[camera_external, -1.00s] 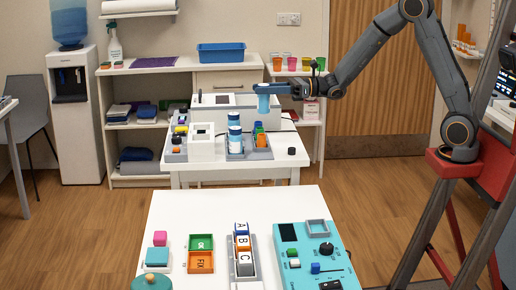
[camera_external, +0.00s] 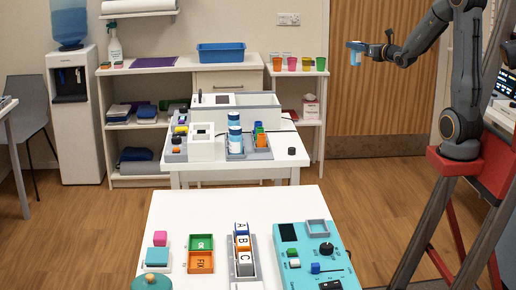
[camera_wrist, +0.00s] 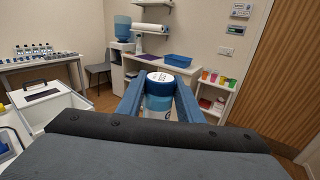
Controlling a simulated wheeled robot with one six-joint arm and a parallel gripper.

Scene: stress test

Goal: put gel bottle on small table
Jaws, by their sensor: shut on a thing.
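My gripper (camera_external: 360,47) is shut on the gel bottle (camera_external: 355,57), a blue and white bottle held in the air in front of the wooden door. In the wrist view the bottle (camera_wrist: 158,103) sits upright between the two blue fingers, its white printed cap on top and its lower part hidden by the wrist. A small white table with coloured cups (camera_external: 319,73) stands by the back wall, left of my gripper; it also shows in the wrist view (camera_wrist: 226,89). I cannot tell whether this is the small table meant.
A white table (camera_external: 190,215) in front holds coloured blocks, trays and a teal control panel (camera_external: 300,262). A middle table (camera_external: 285,170) holds a white box and blue-capped bottles (camera_external: 234,138). A shelf unit with a blue bin (camera_external: 221,53) stands behind. Floor between middle table and door is clear.

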